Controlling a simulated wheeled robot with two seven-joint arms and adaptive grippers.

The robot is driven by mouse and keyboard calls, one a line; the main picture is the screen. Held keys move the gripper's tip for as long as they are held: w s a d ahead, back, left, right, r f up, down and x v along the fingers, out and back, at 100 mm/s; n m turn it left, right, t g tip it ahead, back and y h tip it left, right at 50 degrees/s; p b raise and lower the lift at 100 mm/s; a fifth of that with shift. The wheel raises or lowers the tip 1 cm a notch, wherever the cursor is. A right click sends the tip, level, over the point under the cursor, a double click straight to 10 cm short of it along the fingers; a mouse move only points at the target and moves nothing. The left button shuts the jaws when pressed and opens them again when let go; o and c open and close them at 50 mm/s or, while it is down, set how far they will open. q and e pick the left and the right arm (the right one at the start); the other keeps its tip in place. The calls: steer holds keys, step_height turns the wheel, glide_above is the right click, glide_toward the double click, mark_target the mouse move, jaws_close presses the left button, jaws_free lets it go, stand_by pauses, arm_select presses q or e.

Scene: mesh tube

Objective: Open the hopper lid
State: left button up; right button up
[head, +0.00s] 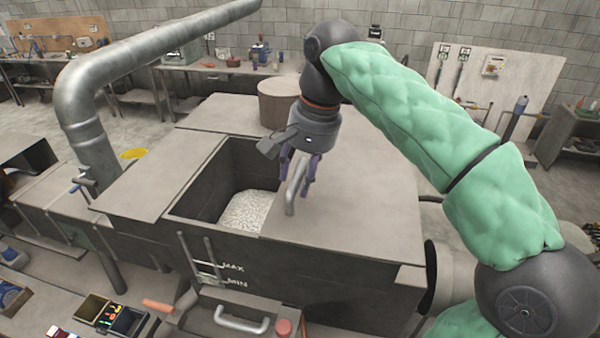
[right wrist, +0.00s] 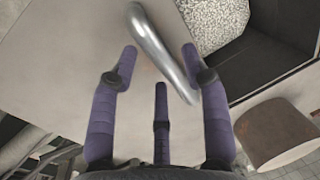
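The hopper lid (head: 350,205) is a flat grey-brown plate on top of the dark hopper box (head: 340,285). To its left the hopper opening shows white granules (head: 250,208) inside. A bent silver handle (head: 293,190) stands on the lid near the opening. My right gripper (head: 300,180) is over this handle, fingers pointing down. In the right wrist view the handle (right wrist: 160,52) runs between the spread purple fingers (right wrist: 160,60), close to the right one; a grip on it is not visible. My left gripper is out of view.
A large metal pipe (head: 85,100) rises at the left of the hopper. A brown cylinder (head: 279,102) stands on the top behind the opening. A white front handle (head: 242,322) and red knob (head: 283,327) are at the front. Benches line the back wall.

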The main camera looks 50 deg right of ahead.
step_height(320, 180, up, 7)
steer(key=s, duration=0.1)
steer(key=shift+d+r, duration=0.2)
steer(key=shift+d, duration=0.1)
stand_by(0.4)
steer(key=shift+s, duration=0.1)
stand_by(0.4)
